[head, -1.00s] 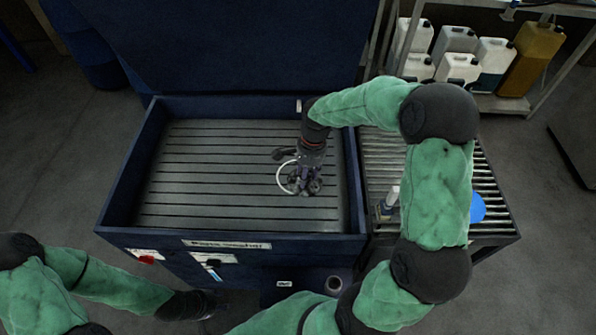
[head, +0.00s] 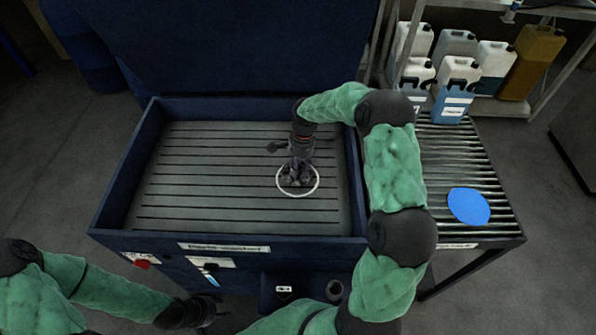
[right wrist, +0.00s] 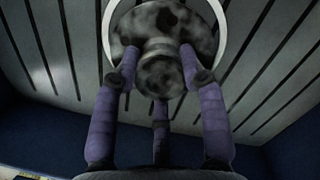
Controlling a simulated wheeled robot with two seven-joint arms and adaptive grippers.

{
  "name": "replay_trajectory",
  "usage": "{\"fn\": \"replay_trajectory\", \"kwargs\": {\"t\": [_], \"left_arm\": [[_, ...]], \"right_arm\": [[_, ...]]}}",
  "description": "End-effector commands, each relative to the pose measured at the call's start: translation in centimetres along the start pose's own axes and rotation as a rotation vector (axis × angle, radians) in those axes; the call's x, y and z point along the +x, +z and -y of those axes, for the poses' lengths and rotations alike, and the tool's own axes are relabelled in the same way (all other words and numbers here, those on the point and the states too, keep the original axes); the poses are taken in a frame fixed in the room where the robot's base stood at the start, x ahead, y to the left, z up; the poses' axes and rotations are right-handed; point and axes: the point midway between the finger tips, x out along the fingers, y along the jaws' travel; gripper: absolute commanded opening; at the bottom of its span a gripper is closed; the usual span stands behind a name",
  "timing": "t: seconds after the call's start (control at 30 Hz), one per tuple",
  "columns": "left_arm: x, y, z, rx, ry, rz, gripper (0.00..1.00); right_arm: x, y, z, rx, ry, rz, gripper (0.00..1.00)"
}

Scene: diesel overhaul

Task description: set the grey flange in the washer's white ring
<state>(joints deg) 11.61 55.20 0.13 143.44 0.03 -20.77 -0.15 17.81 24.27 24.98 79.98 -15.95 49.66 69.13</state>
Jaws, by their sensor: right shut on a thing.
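The white ring (head: 318,182) lies on the slatted floor of the washer (head: 210,180), right of its middle. My right gripper (head: 297,176) points down over the ring. Its purple fingers (right wrist: 160,110) are shut on the mottled grey flange (right wrist: 165,30), with a round stub between them. In the right wrist view the white ring (right wrist: 222,18) curves around the flange's disc on both sides. I cannot tell whether the flange rests on the floor or hangs just above it. My left gripper (head: 207,312) is dark and low, in front of the washer; its fingers are unclear.
A roller table (head: 470,165) stands right of the washer with a blue oval piece (head: 469,206) on it. Several jugs (head: 455,92) stand behind, some on a shelf. The washer's raised walls (head: 118,180) surround its floor. The floor left of the ring is clear.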

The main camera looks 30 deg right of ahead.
Motion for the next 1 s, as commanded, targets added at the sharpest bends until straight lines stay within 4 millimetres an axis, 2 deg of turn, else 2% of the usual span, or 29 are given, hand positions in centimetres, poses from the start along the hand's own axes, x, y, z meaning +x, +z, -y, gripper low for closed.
{"fn": "replay_trajectory", "kwargs": {"t": [0.03,0.13,0.5,0.53,0.6,1.0], "left_arm": [[0.5,0.0,0.2,0.0,0.0,0.0,0.4],[0.8,0.0,0.3,0.0,0.0,0.0,0.4],[0.9,0.0,0.3,0.0,0.0,0.0,0.4],[0.8,0.0,0.3,0.0,0.0,0.0,0.4],[0.8,0.0,0.3,0.0,0.0,0.0,0.4],[0.7,0.0,0.2,0.0,0.0,0.0,0.4]], "right_arm": [[1.1,-0.1,-0.1,0.001,0.003,0.002,0.0],[2.2,-0.3,-0.1,0.0,0.002,0.001,0.0],[2.4,-0.3,-0.1,0.0,0.0,0.0,0.0],[2.5,-0.3,-0.1,0.0,0.002,0.001,0.51],[2.5,-0.3,-0.1,0.0,0.002,0.001,0.67],[2.0,-0.2,-0.1,0.0,0.001,0.001,0.67]]}}
